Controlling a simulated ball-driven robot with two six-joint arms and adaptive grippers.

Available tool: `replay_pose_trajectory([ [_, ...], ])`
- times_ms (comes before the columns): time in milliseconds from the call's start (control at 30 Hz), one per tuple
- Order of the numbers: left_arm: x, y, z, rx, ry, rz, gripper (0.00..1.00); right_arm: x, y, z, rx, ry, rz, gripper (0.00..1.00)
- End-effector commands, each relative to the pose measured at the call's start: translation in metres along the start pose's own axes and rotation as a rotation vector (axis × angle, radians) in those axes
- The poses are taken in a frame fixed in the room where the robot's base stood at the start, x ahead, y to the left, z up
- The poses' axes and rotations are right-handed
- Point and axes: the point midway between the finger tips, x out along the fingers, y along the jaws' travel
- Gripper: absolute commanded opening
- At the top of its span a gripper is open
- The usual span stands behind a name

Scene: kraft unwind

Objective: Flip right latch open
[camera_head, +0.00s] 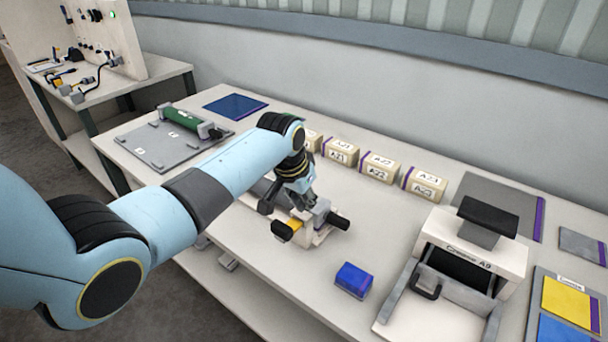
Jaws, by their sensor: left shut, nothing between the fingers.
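A small pale fixture (325,239) stands on the table at mid-front, with a grey block and a yellow part (295,225). A black latch-like handle (339,221) sticks out at its right, and another black handle (282,231) sits at its front left. I cannot tell for certain whether either latch is open or shut. My left gripper (308,205) points down at the top of the fixture, close to the grey block, shut with nothing held. Whether it touches is unclear. My gripper and arm hide the fixture's back. My right gripper is not in view.
Several labelled boxes (378,167) line the back. A blue block (353,280) lies right of the fixture. A white machine (471,244) stands further right. A grey board (150,144) with a green roller (181,117) lies at the left, near a blue mat (235,105).

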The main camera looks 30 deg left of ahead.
Motion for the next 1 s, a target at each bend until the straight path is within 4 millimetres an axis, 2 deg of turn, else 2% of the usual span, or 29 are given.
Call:
replay_pose_trajectory([
  [100, -0.022, -0.001, 0.001, 0.001, 0.002, -0.001, 0.00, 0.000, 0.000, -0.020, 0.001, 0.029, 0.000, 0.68],
  [167, -0.034, -0.001, 0.001, 0.002, 0.001, -0.002, 0.00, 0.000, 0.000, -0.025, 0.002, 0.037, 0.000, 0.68],
  [300, -0.059, 0.000, 0.001, 0.001, 0.002, -0.002, 0.00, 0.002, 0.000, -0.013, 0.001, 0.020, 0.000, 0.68],
  [433, -0.075, 0.000, 0.000, 0.001, 0.002, 0.000, 0.00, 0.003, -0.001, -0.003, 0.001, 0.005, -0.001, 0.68],
  [600, -0.083, 0.000, 0.000, 0.001, 0.001, -0.001, 0.00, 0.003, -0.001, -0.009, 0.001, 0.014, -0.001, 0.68],
  [1000, -0.083, 0.000, 0.000, 0.000, 0.001, 0.000, 0.00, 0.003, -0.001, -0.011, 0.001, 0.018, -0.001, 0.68],
])
